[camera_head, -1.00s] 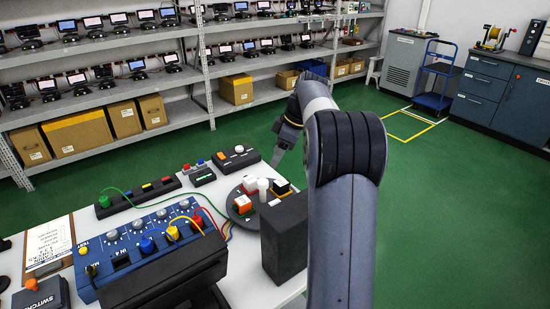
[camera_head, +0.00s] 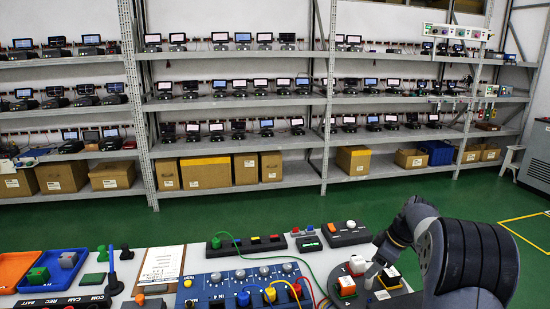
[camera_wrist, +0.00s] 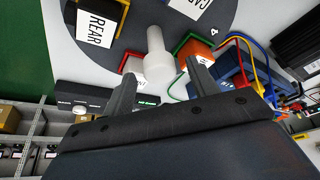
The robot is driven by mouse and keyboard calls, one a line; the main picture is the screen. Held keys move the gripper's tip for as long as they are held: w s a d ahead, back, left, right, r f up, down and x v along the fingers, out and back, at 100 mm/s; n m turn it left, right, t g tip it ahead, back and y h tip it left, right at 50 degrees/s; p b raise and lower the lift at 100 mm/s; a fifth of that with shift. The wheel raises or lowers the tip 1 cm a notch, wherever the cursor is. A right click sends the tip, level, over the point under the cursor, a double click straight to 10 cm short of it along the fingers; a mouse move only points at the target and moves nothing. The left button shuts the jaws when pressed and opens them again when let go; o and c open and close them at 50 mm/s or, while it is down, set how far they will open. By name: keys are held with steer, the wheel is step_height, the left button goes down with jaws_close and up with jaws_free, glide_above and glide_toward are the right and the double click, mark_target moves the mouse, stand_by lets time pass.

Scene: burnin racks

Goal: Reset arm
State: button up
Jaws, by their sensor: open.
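My gripper (camera_wrist: 163,88) is open, with its two dark fingers apart and nothing seen between them. In the wrist view it is over a dark round plate (camera_wrist: 222,12), near a white rounded post (camera_wrist: 157,58) at the plate's middle. Whether the fingers touch anything cannot be told. Labelled blocks stand around the post, one marked REAR (camera_wrist: 97,28). In the head view my arm is bent at the lower right, and its end is above the plate beside an orange and white block (camera_head: 346,287). The arm partly hides the plate's right side there.
The white bench holds a blue test box (camera_head: 245,281) with knobs and coloured cables, a clipboard (camera_head: 161,265), and an orange tray (camera_head: 14,268) and a blue tray (camera_head: 62,270) at left. Shelves of small screens (camera_head: 235,107) and cardboard boxes (camera_head: 205,171) stand behind. Green floor (camera_head: 290,207) between is clear.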

steer(key=shift+f, duration=0.2)
stand_by(0.3)
steer(key=shift+d+r, duration=0.15)
steer(key=shift+r, duration=0.3)
steer(key=v, duration=1)
steer(key=x, duration=1.1)
steer(key=shift+s, duration=0.1)
steer(key=shift+s+r+m+t, duration=0.1)
steer(key=shift+m+t, duration=0.2)
steer(key=shift+m, duration=0.6)
steer(key=m+t+h+p, duration=0.1)
steer(key=m+p, duration=0.1)
steer(key=m, duration=0.2)
steer(key=shift+h, duration=0.3)
steer(key=m+p, duration=0.2)
steer(key=m+h+p, duration=0.1)
steer(key=m+p, duration=0.1)
steer(key=shift+a+h, duration=0.3)
steer(key=shift+m+h+p, duration=0.5)
steer(key=shift+m+p, duration=0.65)
steer(key=shift+m, duration=0.25)
